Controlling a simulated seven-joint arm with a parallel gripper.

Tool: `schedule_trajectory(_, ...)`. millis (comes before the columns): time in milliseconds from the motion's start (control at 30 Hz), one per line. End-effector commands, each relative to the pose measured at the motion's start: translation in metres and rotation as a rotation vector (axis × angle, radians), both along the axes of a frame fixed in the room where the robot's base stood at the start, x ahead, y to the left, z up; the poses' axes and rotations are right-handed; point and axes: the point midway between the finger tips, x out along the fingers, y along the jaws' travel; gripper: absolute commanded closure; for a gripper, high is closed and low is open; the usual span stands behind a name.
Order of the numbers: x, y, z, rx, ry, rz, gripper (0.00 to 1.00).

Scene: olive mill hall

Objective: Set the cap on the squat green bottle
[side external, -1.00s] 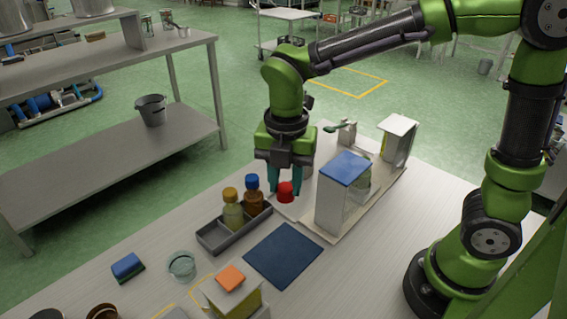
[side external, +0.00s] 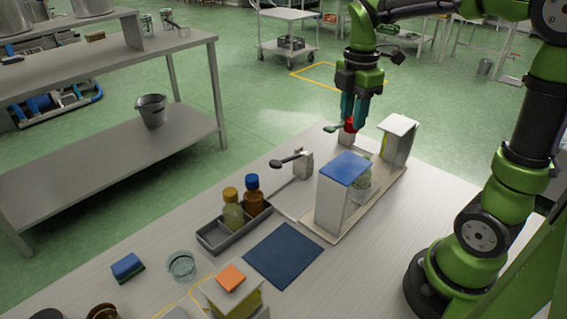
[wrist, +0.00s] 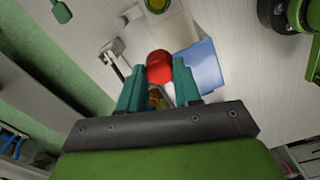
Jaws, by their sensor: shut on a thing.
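My gripper (side external: 352,118) is shut on the red cap (side external: 350,126) and holds it in the air above the far end of the pale board. In the wrist view the red cap (wrist: 160,67) sits between the teal fingertips.
The blue-topped box (side external: 343,174) and a white-topped box (side external: 398,128) stand tall on the board. A spoon on a block (side external: 303,166) stands at left. A grey tray (side external: 216,240) holds two capped bottles. A blue mat (side external: 283,254) lies clear in front.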

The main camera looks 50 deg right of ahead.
Motion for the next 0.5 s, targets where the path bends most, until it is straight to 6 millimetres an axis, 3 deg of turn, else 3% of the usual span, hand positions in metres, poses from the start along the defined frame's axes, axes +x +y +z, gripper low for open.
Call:
schedule_trajectory(100,-0.011,-0.028,0.000,0.002,-0.001,-0.115,0.86)
schedule_trajectory(267,-0.023,-0.053,0.000,0.003,-0.001,-0.223,0.86)
schedule_trajectory(500,-0.023,-0.053,-0.035,0.004,0.004,-0.223,0.87)
